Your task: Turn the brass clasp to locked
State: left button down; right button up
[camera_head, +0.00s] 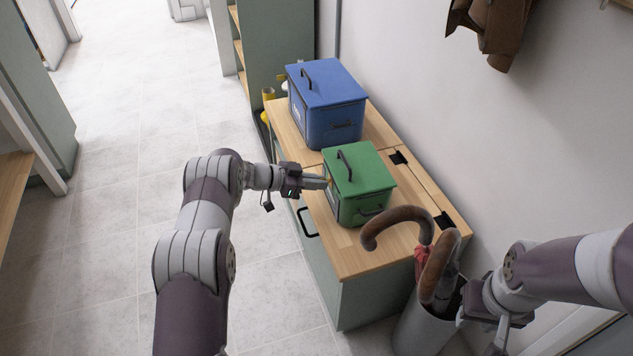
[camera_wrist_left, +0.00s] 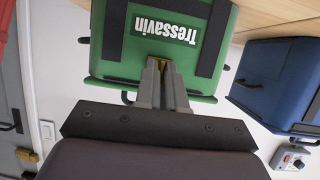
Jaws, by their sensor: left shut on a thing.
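The green box (camera_head: 357,178) stands closed on the wooden bench top. Its side with the label "Tressavin" shows upside down in the left wrist view (camera_wrist_left: 128,42). My left gripper (camera_head: 326,182) reaches level from the left to that side of the box. Its fingers (camera_wrist_left: 160,68) are shut on the brass clasp (camera_wrist_left: 157,62), of which only a sliver shows between the fingertips. The way the clasp is turned is hidden. My right gripper (camera_head: 490,322) hangs at the lower right, away from the box, and its finger opening is not clear.
A blue box (camera_head: 328,108) stands behind the green box on the bench (camera_head: 347,254). An umbrella stand (camera_head: 420,325) with curved brown handles (camera_head: 398,222) stands near my right gripper. The wall is close on the right; the tiled floor (camera_head: 120,180) on the left is clear.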

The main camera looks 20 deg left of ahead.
pick_arm(q)
jog(key=c, duration=1.3)
grip_release()
jog(key=p+v, duration=0.3)
jog(key=v, duration=0.9)
jog(key=shift+a, duration=0.35)
